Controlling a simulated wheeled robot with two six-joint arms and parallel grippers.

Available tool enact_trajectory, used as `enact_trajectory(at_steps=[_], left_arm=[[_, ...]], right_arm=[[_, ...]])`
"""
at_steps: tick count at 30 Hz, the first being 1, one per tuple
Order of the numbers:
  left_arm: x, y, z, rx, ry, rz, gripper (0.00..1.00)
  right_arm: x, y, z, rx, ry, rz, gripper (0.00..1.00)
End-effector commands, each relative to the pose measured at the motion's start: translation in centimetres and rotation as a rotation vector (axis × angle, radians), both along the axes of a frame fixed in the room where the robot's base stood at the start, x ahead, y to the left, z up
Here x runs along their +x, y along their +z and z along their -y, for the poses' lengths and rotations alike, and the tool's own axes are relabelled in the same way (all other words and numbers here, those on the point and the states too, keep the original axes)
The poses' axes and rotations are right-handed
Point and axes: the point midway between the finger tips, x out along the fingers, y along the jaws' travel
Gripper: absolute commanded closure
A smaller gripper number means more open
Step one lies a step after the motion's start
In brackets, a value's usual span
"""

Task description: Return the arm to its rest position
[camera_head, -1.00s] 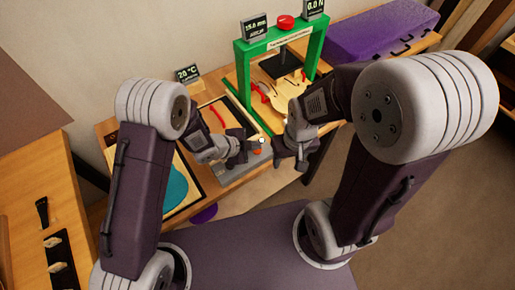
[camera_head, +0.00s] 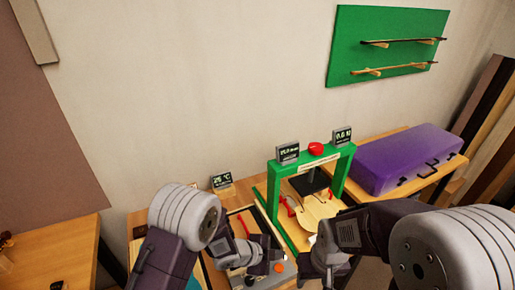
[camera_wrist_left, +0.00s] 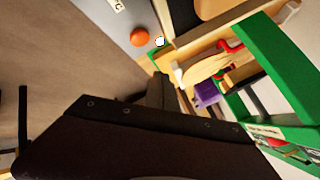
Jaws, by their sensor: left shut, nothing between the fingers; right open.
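My left gripper (camera_head: 264,254) is shut and empty, over the grey unit with an orange knob (camera_head: 279,267) at the front of the bench. My right gripper (camera_head: 325,270) is open, to its right and lower in the head view, in front of the green press frame (camera_head: 276,200). Its fingertips are partly cut off by the lower picture edge. A pale violin plate (camera_head: 315,211) lies under the press, with red clamps beside it. In the left wrist view, dark gripper parts fill the lower middle, and the orange knob (camera_wrist_left: 139,36) and green frame (camera_wrist_left: 262,68) show beyond.
A purple case (camera_head: 405,160) lies on the bench at the right. A green wall rack (camera_head: 385,50) holds two bows. Displays stand on the press, and a temperature display (camera_head: 221,181) stands left of it. Another wooden table (camera_head: 50,252) is at the left. Bare wall fills the upper middle.

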Motion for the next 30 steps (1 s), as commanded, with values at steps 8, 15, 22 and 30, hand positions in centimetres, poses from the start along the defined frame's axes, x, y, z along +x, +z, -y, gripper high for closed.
enact_trajectory(at_steps=[8,15,22,30], left_arm=[[8.5,11.2,-9.0,-0.060,0.311,0.171,1.00],[1.7,13.5,-28.1,-0.036,1.229,-0.228,1.00],[-10.9,8.8,-29.1,0.022,1.705,-0.770,1.00],[-12.9,8.5,-28.8,0.040,1.800,-0.867,1.00]], right_arm=[[0.0,0.0,0.0,0.000,0.000,0.000,0.48],[0.0,0.0,0.0,0.000,0.000,0.000,0.48],[0.0,0.0,0.0,0.000,0.000,0.000,0.48],[0.0,0.0,0.0,0.000,0.000,0.000,0.48]])
